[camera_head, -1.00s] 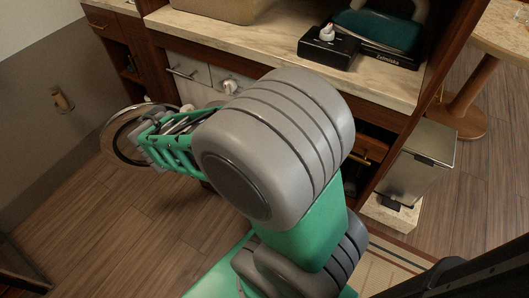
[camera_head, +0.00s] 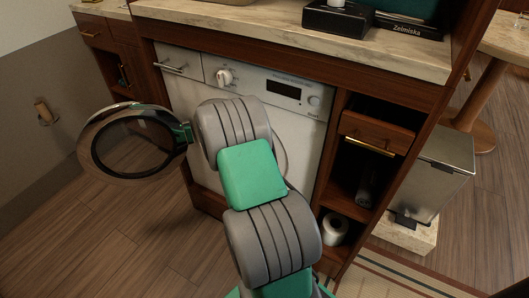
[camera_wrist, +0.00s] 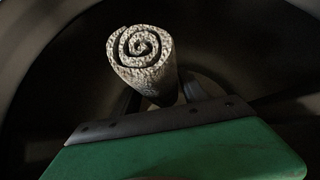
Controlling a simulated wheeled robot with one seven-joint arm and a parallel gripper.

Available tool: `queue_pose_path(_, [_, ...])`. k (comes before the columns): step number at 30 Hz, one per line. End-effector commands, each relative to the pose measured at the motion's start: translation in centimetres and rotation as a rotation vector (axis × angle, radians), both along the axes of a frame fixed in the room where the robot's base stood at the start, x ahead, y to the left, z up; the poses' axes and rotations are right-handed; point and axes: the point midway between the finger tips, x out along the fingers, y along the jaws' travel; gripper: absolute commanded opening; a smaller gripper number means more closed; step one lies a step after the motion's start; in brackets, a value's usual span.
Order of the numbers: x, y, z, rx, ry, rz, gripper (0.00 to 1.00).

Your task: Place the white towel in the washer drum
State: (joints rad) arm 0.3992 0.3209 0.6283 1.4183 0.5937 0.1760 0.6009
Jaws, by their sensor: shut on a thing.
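The white towel (camera_wrist: 142,52) is a tight roll with its spiral end facing up in the wrist view. My gripper (camera_wrist: 160,98) is shut on it, with a dark finger on each side of the roll. Dark curved walls of the washer drum (camera_wrist: 270,55) surround the towel and gripper in the wrist view. In the head view the white washer (camera_head: 302,122) has its round door (camera_head: 86,150) swung open to the left. My arm covers most of the washer's opening, so the gripper and towel are hidden there.
The counter (camera_head: 300,35) lies above the washer. A wooden drawer (camera_head: 375,135) and a shelf with a paper roll (camera_head: 335,228) stand to the right, then a metal bin (camera_head: 430,180). The floor at left is open.

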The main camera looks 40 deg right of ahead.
Motion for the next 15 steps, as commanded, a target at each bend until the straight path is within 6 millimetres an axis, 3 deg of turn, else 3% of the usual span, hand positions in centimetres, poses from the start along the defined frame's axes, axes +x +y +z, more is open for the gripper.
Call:
queue_pose_path(1, [0.1, -0.8, -1.6, 0.001, 0.003, -0.003, 0.01])
queue_pose_path(3, [0.4, -1.7, -2.9, 0.001, 0.004, -0.002, 0.01])
queue_pose_path(11, [1.3, -4.1, -5.4, 0.0, 0.001, 0.001, 0.01])
queue_pose_path(15, [1.4, -4.6, -8.0, 0.001, 0.003, 0.001, 0.01])
